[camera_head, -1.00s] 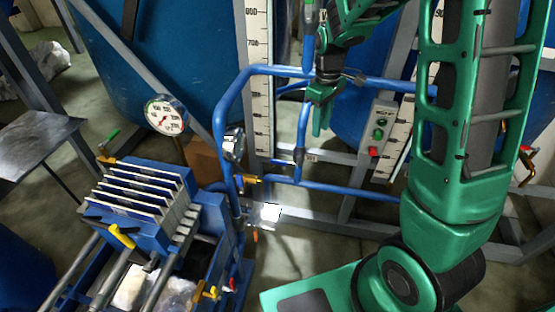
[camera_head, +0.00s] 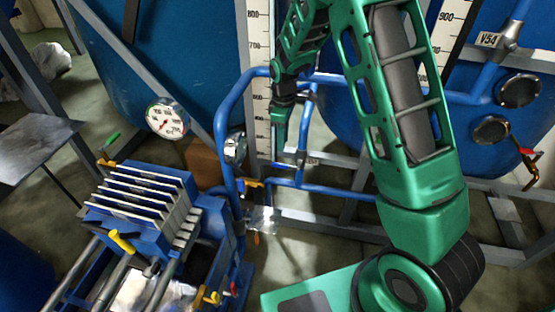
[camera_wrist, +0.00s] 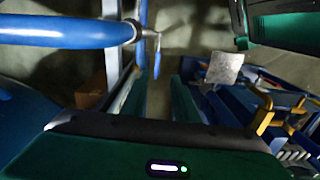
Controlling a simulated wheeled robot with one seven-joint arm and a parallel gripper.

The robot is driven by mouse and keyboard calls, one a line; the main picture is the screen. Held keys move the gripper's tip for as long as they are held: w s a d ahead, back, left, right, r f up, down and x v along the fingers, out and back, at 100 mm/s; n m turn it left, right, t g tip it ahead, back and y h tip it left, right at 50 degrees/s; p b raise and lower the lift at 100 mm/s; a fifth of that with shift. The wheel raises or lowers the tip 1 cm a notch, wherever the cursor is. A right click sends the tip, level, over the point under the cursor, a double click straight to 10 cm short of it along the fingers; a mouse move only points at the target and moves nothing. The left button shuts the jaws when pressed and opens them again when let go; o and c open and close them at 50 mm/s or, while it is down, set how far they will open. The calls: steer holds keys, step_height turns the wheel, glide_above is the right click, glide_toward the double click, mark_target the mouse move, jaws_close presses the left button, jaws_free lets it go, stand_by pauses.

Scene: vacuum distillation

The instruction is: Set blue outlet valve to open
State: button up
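The blue outlet valve (camera_head: 300,157) sits on a vertical blue pipe in the middle of the head view. Its small handle is hard to make out there. In the wrist view, a blue lever handle (camera_wrist: 157,60) hangs from a metal fitting near the end of a thick blue pipe. My gripper (camera_head: 279,122) is just above and left of the valve in the head view, pointing down. In the wrist view, my gripper's two dark green fingers (camera_wrist: 158,98) are apart with bare floor showing between them. The lever lies ahead of the gap, and I see no contact.
A blue pipe loop (camera_head: 340,78) surrounds the valve area. A white measuring scale (camera_head: 258,60) stands behind it. A blue plate stack (camera_head: 145,205) and a round gauge (camera_head: 167,118) are at left. A V54 tag (camera_head: 487,40) marks other piping at right.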

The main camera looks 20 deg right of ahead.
mark_target(279, 164)
steer(key=f, duration=0.7)
steer(key=w+f, duration=0.1)
steer(key=f, duration=0.3)
steer(key=shift+w+a+f, duration=0.1)
steer(key=shift+a+f, duration=0.25)
steer(key=shift+a, duration=0.05)
jaws_close()
steer(key=shift+w, duration=0.1)
stand_by(1.0)
